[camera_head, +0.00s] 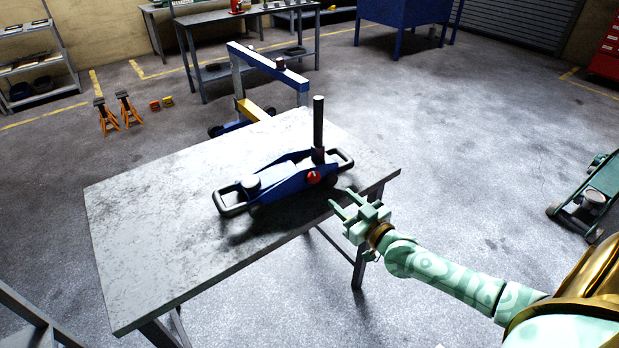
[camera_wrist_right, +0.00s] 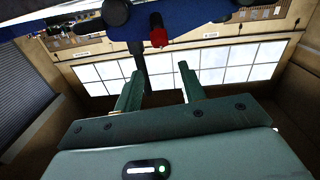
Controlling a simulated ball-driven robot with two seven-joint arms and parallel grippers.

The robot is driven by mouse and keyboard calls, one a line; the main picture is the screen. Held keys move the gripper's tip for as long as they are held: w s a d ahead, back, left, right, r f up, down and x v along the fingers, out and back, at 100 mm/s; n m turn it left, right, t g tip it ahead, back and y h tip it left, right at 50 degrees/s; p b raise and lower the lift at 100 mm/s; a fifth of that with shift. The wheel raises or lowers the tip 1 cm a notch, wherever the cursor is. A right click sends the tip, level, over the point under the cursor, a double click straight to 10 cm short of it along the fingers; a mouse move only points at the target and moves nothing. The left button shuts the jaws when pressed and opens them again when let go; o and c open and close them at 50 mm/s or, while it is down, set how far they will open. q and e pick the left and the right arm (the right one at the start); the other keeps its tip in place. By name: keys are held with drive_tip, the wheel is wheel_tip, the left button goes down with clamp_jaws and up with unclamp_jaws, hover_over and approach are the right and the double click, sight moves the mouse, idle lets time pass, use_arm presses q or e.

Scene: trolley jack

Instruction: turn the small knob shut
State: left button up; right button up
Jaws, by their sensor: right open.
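A blue trolley jack (camera_head: 285,180) lies on the grey metal table, with black loop handles at both ends and a dark upright post. A small red knob (camera_head: 313,177) sits on its near side by the base of the post. In the right wrist view the red knob (camera_wrist_right: 158,38) shows above and between the fingers, apart from them. My right gripper (camera_head: 341,203) is open and empty at the table's right front edge, a little below and right of the knob. My left gripper is in neither view.
The jack stands on a metal table (camera_head: 150,270) whose left part is bare. A blue and yellow frame (camera_head: 268,70) stands behind it. Orange axle stands (camera_head: 118,112) are on the floor at left. A green wheeled jack (camera_head: 590,200) stands at right. The floor between is open.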

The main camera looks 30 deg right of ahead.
sight(315, 177)
drive_tip(key=w+b, duration=0.1)
drive_tip(key=w, duration=0.2)
drive_tip(key=w+b, duration=0.1)
drive_tip(key=w, duration=0.3)
drive_tip(key=w+b, duration=0.1)
drive_tip(key=w, duration=0.3)
drive_tip(key=shift+w+a+f+b, duration=0.25)
drive_tip(key=shift+a+b, duration=0.1)
drive_tip(key=shift+b, duration=0.05)
drive_tip(key=shift+w+r, duration=0.1)
drive_tip(key=shift+w, duration=0.4)
drive_tip(key=c, duration=0.7)
drive_tip(key=shift+r+m+h+p, duration=0.5)
drive_tip(key=shift+m+h+p, duration=0.15)
drive_tip(key=shift+p, duration=0.4)
drive_tip(key=shift+f+m+p, duration=0.15)
drive_tip(key=shift+m+p, duration=0.1)
drive_tip(key=shift+p, duration=0.05)
drive_tip(key=shift+f+h, duration=0.3)
drive_tip(key=shift+h, duration=0.05)
